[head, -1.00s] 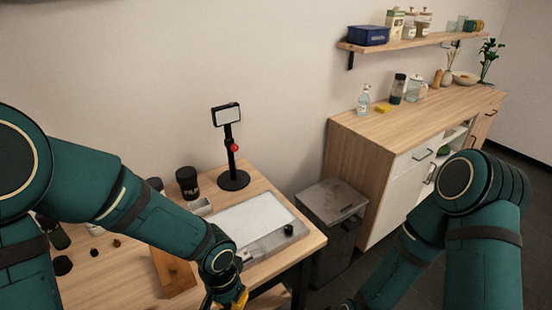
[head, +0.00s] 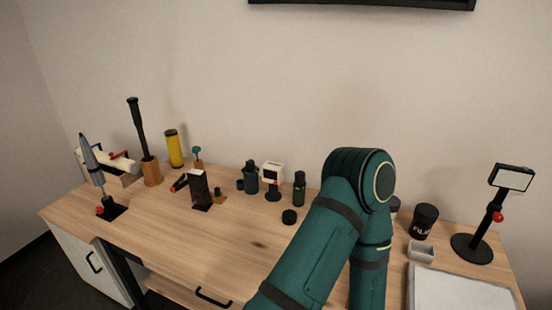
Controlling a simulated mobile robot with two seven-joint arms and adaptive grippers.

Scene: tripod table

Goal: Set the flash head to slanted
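Two things could be the flash head, and I cannot tell which one is. One is a small cream box with a dark window (head: 272,173), perched on a dark round foot on the table behind the middle. The other is a flat white panel in a black frame (head: 512,178), on a black stand with a red knob (head: 497,217) at the right. The panel looks slightly tilted. One of my green arms rises from the bottom edge between them, bends, and goes down again out of the picture. Neither gripper is in view.
The wooden table (head: 150,230) has bare room at its front left and middle. Dark cylinders, a yellow tube (head: 174,149) and a tool in a wooden holder (head: 151,172) line the back. A black film canister (head: 424,222), a small grey tray (head: 421,251) and a pale board (head: 460,292) are at right.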

